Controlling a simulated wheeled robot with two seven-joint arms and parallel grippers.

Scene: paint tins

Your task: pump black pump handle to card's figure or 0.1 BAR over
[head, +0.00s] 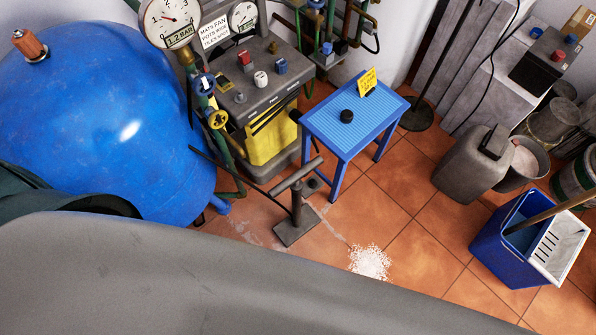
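The black pump (297,208) stands upright on a flat foot on the tiled floor near the centre. Its T-shaped handle (296,175) sits at the top of a short barrel, and nothing holds it. A black hose runs from the pump's area towards the blue tank (95,110) at the left. A round gauge (170,18) above the tank has a label that reads 1.2 BAR. The yellow card (367,81) stands on the small blue table (330,125); its print is too small to read surely. Neither of my grippers shows.
A black round knob-like thing (347,116) lies on the blue table. White granules (370,262) are spilled on the floor. A grey jerrycan (475,165) and a blue mop bucket (505,240) stand at the right. A large grey surface fills the bottom foreground.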

